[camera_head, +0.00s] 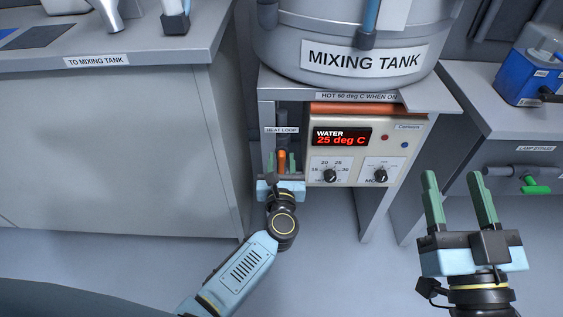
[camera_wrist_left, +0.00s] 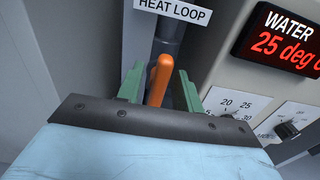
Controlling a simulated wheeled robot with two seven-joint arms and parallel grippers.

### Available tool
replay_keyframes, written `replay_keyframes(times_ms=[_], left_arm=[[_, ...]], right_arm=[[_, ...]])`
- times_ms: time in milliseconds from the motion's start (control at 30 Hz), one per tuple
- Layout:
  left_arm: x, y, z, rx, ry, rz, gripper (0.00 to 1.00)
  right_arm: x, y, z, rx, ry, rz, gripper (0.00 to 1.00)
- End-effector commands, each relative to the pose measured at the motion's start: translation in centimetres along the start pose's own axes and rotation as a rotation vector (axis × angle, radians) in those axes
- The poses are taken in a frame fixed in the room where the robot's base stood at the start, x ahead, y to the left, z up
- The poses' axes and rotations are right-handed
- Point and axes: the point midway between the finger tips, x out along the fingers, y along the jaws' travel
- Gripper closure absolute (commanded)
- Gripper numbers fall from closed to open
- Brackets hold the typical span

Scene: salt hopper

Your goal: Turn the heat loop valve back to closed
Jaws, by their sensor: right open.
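The orange heat loop valve handle (camera_head: 282,160) sits below the HEAT LOOP label (camera_head: 281,130), left of the water control panel. In the left wrist view the handle (camera_wrist_left: 160,80) stands nearly upright, leaning slightly, in front of a dark pipe (camera_wrist_left: 169,50). My left gripper (camera_head: 282,162) is at the valve, with one green finger on each side of the handle. The fingers look open around it; I cannot tell whether either touches it. The handle's lower end is hidden behind the gripper. My right gripper (camera_head: 458,195) is open and empty at the right, away from the valve.
The control panel (camera_head: 345,158) reads WATER 25 deg C and has two knobs. The mixing tank (camera_head: 350,40) stands above it. A grey cabinet (camera_head: 110,150) closely flanks the valve on the left. A green-handled valve (camera_head: 535,187) is at the far right.

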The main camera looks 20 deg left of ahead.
Motion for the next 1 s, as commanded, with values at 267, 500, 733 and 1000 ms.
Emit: replay_keyframes(times_ms=[267, 500, 733, 1000], left_arm=[[0.53, 0.02, 0.03, 0.001, 0.0, 0.0, 0.64], [0.51, 0.02, 0.03, 0.001, 0.0, 0.0, 0.82], [0.49, 0.03, 0.02, 0.001, 0.0, 0.0, 1.0], [0.48, -0.01, 0.03, 0.037, 0.0, 0.001, 1.0]], right_arm=[[0.02, -0.1, -0.52, 0.002, 0.031, -0.002, 0.47], [0.02, -0.09, -0.51, 0.001, 0.03, -0.002, 0.47], [0.02, -0.08, -0.52, 0.001, 0.03, -0.002, 0.47], [0.08, -0.04, -0.25, 0.0, 0.006, -0.001, 0.47]])
